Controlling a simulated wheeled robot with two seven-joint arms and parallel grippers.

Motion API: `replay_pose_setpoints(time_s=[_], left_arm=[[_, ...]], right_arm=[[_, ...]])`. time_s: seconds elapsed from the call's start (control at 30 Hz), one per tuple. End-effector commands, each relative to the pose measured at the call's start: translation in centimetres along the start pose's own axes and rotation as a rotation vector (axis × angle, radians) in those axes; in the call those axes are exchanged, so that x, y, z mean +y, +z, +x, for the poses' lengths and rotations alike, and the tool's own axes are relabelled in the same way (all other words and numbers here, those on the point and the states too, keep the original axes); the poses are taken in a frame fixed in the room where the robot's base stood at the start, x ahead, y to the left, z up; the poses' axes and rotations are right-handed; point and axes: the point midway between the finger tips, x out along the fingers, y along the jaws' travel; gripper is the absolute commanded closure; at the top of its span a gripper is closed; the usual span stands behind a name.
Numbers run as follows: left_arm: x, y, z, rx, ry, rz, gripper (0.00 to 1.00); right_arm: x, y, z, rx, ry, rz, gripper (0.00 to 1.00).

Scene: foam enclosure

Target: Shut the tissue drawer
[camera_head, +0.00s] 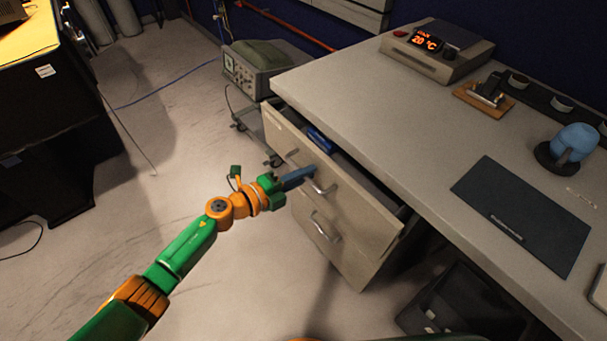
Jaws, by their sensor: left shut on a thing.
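The desk's top drawer (352,188) is pulled partly out, and a gap shows between its front and the desk edge. A blue item (320,140) lies inside it; I cannot tell what it is. The drawer's metal handle (322,184) is on its front. My left gripper (308,174) comes in from the left and is shut on the drawer handle. The lower drawer (335,245) with its own handle (325,228) sits below. My right gripper is not in view.
The desk top (400,130) holds a device with a lit display (438,48), a dark mat (524,212) and a blue rounded object (575,142). A cart with an instrument (252,68) stands behind the drawers. The floor (170,120) at left is mostly clear.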

Motion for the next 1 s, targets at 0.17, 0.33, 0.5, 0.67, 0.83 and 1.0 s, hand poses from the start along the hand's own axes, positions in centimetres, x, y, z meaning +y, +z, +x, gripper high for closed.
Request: replay_pose_setpoints(time_s=[0.17, 0.33, 0.5, 0.67, 0.83, 1.0], left_arm=[[0.0, 0.1, 0.0, -0.002, 0.000, 0.000, 0.75], [0.0, 0.1, 0.0, -0.001, 0.000, 0.000, 0.74], [-0.1, 0.1, -0.5, -0.001, 0.000, 0.000, 0.74], [-0.1, 0.1, -3.9, -0.003, 0.004, 0.000, 0.74], [0.0, 0.1, -6.7, -0.002, 0.002, 0.000, 0.74], [0.0, 0.1, -7.2, -0.001, 0.000, -0.001, 0.74]], right_arm=[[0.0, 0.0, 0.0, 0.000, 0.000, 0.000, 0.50], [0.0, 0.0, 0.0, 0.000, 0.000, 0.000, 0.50], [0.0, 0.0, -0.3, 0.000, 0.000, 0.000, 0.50], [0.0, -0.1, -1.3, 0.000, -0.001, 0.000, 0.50], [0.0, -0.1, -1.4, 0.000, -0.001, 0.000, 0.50], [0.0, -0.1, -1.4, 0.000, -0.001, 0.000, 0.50]])
